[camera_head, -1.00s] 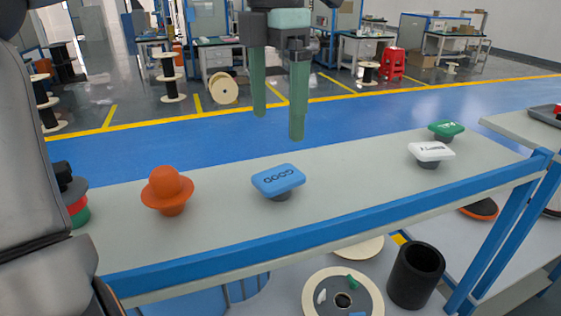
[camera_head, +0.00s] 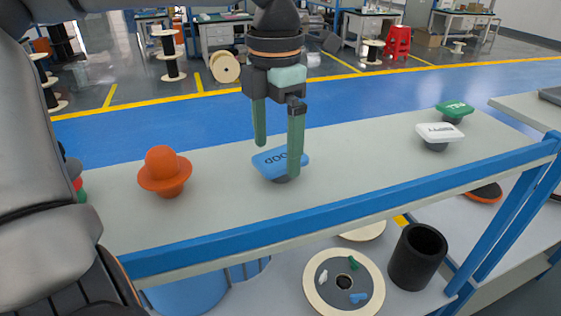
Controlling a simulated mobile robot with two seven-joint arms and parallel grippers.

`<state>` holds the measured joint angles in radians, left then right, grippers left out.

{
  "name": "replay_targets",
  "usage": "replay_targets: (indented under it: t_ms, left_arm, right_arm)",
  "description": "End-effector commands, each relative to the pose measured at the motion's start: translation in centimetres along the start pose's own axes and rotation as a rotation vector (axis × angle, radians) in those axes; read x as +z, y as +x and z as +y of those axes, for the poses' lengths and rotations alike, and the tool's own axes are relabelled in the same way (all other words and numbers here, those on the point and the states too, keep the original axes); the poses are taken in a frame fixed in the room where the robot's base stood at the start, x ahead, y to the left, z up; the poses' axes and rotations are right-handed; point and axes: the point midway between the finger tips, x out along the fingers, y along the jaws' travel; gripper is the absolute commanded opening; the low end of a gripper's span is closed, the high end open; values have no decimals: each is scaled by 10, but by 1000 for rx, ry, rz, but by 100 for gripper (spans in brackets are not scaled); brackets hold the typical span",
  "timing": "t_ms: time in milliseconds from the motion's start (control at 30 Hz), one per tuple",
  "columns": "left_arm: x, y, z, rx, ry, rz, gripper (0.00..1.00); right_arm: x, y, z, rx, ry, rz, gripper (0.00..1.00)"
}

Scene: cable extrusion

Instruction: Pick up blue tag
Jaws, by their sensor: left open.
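The blue tag (camera_head: 269,161) with dark lettering sits on a small dark base on the grey tabletop, near the middle of the head view. My left gripper (camera_head: 277,160) points down at the tag with its two green fingers apart. The right-hand finger stands in front of the tag and hides part of its lettering and right side. The left-hand finger tip is at the tag's far left edge. I cannot tell whether either finger touches it. Nothing is held. My right gripper is not in view.
An orange knobbed object (camera_head: 164,172) stands to the left on the table (camera_head: 225,215). A white tag (camera_head: 440,133) and a green tag (camera_head: 454,110) are at the right. A black cylinder (camera_head: 417,257) and a spool (camera_head: 318,284) are on the lower shelf. The tabletop between blue and white tags is clear.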

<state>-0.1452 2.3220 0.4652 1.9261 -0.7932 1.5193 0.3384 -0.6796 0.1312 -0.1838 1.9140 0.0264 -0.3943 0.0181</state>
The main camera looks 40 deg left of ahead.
Motion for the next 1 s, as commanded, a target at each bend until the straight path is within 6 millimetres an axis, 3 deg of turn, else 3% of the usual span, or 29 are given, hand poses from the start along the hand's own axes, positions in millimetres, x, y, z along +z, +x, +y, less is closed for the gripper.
replay_targets:
  t_ms: [200, 467, 1000]
  left_arm:
    - [-3, 26, 0, -1, -2, 1, 100]
    - [-2, 29, 0, -1, -3, -2, 100]
    - [-2, 29, 0, 0, -2, -2, 40]
  right_arm:
    - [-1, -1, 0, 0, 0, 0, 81]
    - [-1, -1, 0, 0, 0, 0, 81]
    - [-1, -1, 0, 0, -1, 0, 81]
